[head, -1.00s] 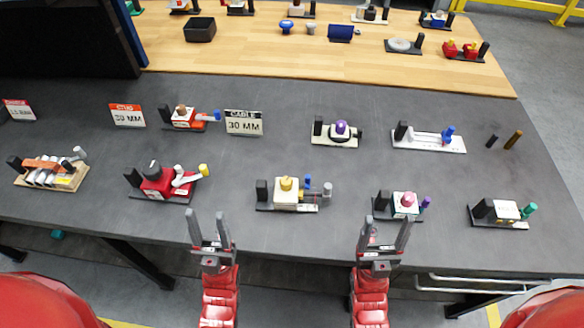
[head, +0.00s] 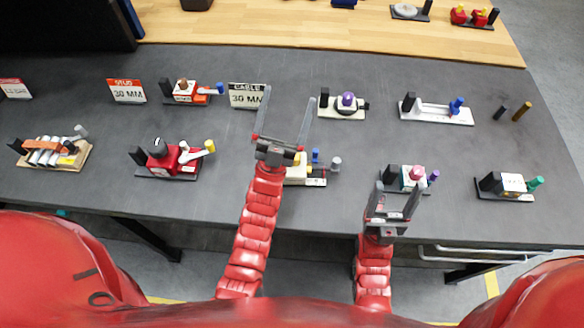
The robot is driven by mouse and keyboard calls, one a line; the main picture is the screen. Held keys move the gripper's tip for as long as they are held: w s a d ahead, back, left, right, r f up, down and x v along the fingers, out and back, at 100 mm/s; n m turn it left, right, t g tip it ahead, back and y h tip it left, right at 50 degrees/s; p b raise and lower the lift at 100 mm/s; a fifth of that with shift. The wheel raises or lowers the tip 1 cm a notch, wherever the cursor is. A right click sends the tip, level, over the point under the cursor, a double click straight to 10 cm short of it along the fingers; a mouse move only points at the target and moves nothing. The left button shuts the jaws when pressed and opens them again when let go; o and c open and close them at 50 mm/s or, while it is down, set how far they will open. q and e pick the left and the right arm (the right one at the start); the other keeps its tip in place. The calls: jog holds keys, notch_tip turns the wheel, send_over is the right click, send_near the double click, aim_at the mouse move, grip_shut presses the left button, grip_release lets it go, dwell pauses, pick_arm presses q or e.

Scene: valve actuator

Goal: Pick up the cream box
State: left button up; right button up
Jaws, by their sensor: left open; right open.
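A cream box-shaped valve body (head: 295,175) with a yellow knob and blue and grey posts sits on a base near the table's front edge in the middle. My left gripper partly hides it. A second cream block (head: 336,107) with a purple knob sits further back on a pale base. My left gripper (head: 288,95) is open and empty; its wrist covers the left part of the front cream box, and its fingers point away over bare table left of the purple-knobbed unit. My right gripper (head: 393,191) is open, overlapping the front of a pink-knobbed unit (head: 406,174); contact cannot be told.
A red valve unit (head: 170,160) stands left of the front cream box. A "30 MM" cable sign (head: 246,96) and an orange-red unit (head: 188,93) stand behind. A white slider unit (head: 437,111) and a green-knobbed unit (head: 507,184) are on the right.

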pick_arm(q)
jog(key=w+d+r+n+g+y, duration=0.1)
jog(key=w+d+g+y, duration=0.15)
jog(key=w, duration=0.35)
jog(key=w+d+r+n+g+y, duration=0.1)
jog(key=w+d+y, duration=0.25)
jog(key=w, duration=0.25)
jog(key=n+g+y, duration=0.6)
jog(key=n+g, duration=0.3)
jog(key=g, duration=1)
send_over(297, 169)
notch_tip(297, 169, down, 19)
jog(key=x, duration=0.5)
jog(key=shift+w+a+f, duration=0.2)
jog(key=shift+w, duration=0.15)
grip_shut()
